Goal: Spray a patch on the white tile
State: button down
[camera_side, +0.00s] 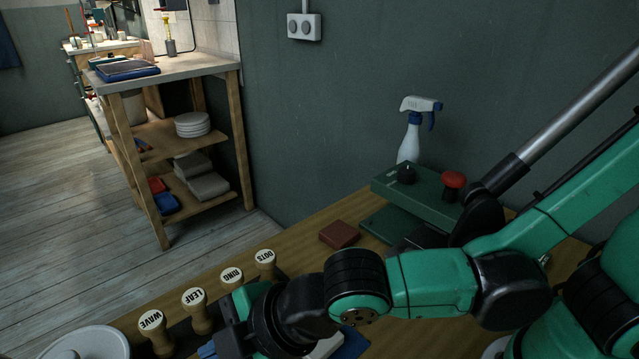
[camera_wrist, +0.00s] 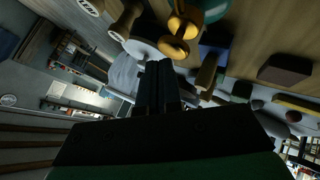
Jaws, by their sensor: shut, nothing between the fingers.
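A white spray bottle (camera_side: 410,130) with a blue trigger stands upright at the back of the bench by the wall, behind a green machine. My gripper (camera_wrist: 157,85) is in the lower middle of the wrist view, its dark fingers together with nothing between them. In the side view it is low, near the stamps and well to the left of the bottle, its fingertips hard to make out. A pale flat edge (camera_side: 326,346) on something blue shows beneath my arm; it may be the white tile, but most of it is hidden.
A white round lid (camera_side: 90,343) is at lower left. A reddish-brown block (camera_side: 339,234) lies before the green machine (camera_side: 425,193) with its red knob.

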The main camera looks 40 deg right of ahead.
jog(key=shift+f, duration=0.5)
dwell(0.3)
jog(key=shift+r, duration=0.65)
jog(key=shift+r, duration=3)
jog(key=shift+f, duration=3)
